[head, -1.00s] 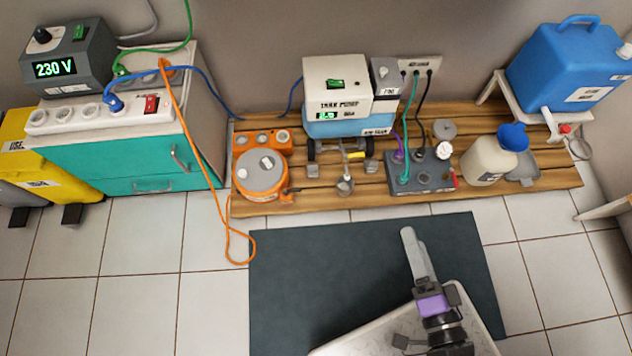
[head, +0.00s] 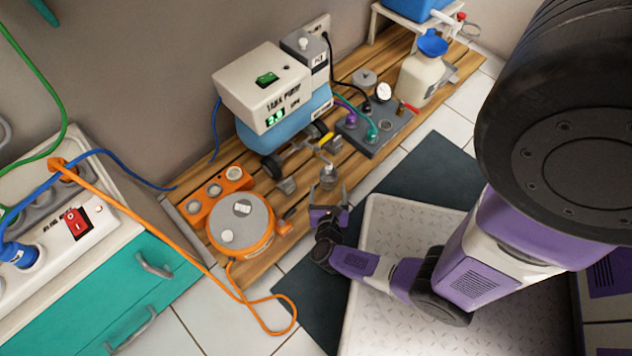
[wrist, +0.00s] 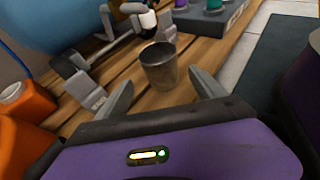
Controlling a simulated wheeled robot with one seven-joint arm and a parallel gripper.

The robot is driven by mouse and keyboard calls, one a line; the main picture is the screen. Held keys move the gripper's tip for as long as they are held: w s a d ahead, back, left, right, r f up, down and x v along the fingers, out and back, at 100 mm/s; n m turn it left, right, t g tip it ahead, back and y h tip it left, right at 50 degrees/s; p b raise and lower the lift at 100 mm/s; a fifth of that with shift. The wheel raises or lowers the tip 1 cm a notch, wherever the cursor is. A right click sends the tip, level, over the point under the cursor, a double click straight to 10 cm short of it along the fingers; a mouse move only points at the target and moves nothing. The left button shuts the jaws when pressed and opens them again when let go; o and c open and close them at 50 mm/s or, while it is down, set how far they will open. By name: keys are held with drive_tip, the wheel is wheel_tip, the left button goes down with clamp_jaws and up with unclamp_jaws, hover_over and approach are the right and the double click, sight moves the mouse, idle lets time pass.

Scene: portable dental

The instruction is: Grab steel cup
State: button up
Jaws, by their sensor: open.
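The steel cup (wrist: 159,68) is a small grey metal cup standing upright on the wooden slatted platform (head: 262,179). In the head view the cup (head: 330,178) is just ahead of my gripper (head: 328,194). In the wrist view my gripper (wrist: 163,84) is open, one finger on each side. The cup appears just beyond and between the fingertips, with nothing held. Its rim and front wall show clearly.
An orange round unit (head: 239,224) with an orange cable (head: 245,300) lies left. A grey connector block (head: 376,130) and white bottle (head: 421,76) are right.

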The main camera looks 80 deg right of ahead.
sight(328, 184)
drive_tip(key=b+x, duration=0.3)
drive_tip(key=x, duration=0.4)
drive_tip(key=shift+s, duration=0.1)
drive_tip(key=shift+r, duration=0.1)
drive_tip(key=c, duration=1.5)
drive_tip(key=shift+r, duration=0.1)
wheel_tip(328, 184, up, 4)
drive_tip(key=p, duration=0.3)
drive_tip(key=shift+f, duration=0.2)
drive_tip(key=s+a, duration=0.1)
drive_tip(key=a, duration=0.4)
drive_tip(key=s+a+p, duration=0.1)
drive_tip(key=a, duration=0.5)
drive_tip(key=s+a, duration=0.2)
drive_tip(key=a, duration=0.4)
drive_tip(key=shift+s+a+f, duration=0.1)
drive_tip(key=shift+a+f, duration=0.05)
drive_tip(key=shift+a, duration=0.05)
drive_tip(key=shift+a, duration=0.1)
